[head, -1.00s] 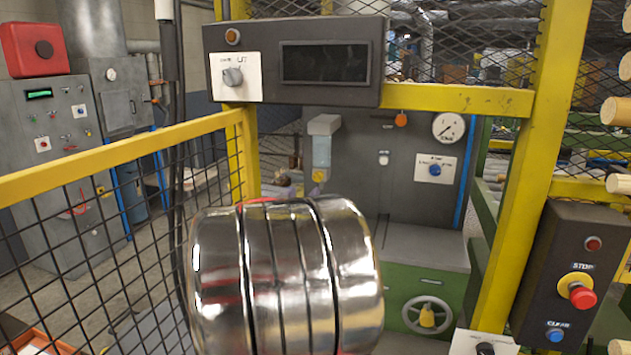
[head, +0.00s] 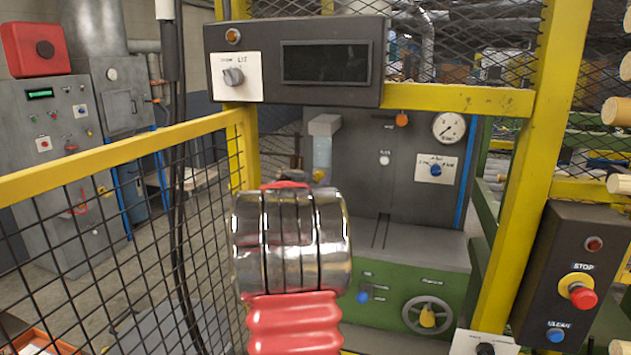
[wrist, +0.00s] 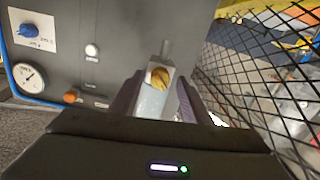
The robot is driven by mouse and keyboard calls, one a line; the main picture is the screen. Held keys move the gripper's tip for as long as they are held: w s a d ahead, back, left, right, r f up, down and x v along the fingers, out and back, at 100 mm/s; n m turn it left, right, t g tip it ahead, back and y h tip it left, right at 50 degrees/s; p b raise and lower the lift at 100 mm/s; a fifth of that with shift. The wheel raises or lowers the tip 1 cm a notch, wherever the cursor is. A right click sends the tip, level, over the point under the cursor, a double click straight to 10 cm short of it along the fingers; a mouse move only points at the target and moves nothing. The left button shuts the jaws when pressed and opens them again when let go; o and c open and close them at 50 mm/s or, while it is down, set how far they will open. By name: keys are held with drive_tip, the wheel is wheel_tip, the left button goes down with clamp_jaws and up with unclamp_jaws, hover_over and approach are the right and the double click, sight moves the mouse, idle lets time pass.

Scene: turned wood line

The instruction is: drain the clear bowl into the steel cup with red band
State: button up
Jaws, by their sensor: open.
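The clear bowl (head: 322,152) hangs under a grey block on the front of the grey machine. A yellow knob (head: 318,175) sits at its lower end, partly behind my arm. In the wrist view, which looks upside down, the bowl (wrist: 150,103) and yellow knob (wrist: 160,78) appear between the fingers of my gripper (wrist: 161,88). The dark fingers are apart, with nothing gripped; whether they touch the knob I cannot tell. In the head view my arm hides the gripper. I cannot see the steel cup with red band in either view.
A yellow-framed mesh fence (head: 120,158) stands at the left, and a yellow post (head: 512,180) at the right. A control box with a red stop button (head: 582,297) is on the post. The machine's handwheel (head: 427,315) is low at the front.

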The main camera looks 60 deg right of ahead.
drive_tip(key=shift+d, duration=0.1)
drive_tip(key=shift+c, duration=0.4)
drive_tip(key=c, duration=1)
drive_tip(key=shift+o, duration=0.2)
drive_tip(key=shift+m, duration=0.4)
drive_tip(key=m, duration=0.7)
drive_tip(key=shift+m, duration=0.4)
drive_tip(key=m, duration=0.4)
drive_tip(key=shift+s+f+m, duration=0.1)
drive_tip(key=shift+m, duration=0.2)
drive_tip(key=m, duration=0.4)
drive_tip(key=shift+f+m, duration=0.15)
drive_tip(key=shift+m, duration=0.25)
